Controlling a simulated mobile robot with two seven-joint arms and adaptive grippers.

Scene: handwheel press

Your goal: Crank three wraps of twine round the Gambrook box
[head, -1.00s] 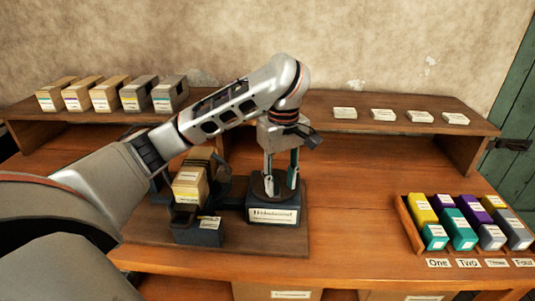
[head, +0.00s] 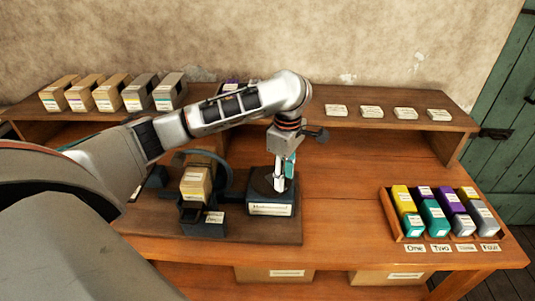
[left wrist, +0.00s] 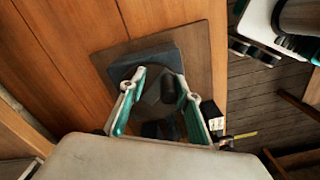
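A tan box (head: 195,183) with a white label sits in the dark cradle of the press, beside a dark upright ring (head: 223,165). I cannot read which box it is. A dark labelled pedestal (head: 271,208) stands just right of it. My left gripper (head: 284,181) points down over the pedestal's top and partly hides it. In the left wrist view, the teal-lined fingers (left wrist: 161,78) stand apart on either side of a dark upright handle (left wrist: 171,92). The handle lies nearer the right finger, and a gap shows at the left. My right gripper is not in view.
Several tan and grey boxes (head: 112,93) stand on the left back shelf. Several white cards (head: 371,111) lie on the right shelf. A wooden tray (head: 389,213) of coloured blocks stands at the right, above numbered cards (head: 440,248). The bench between press and tray is clear.

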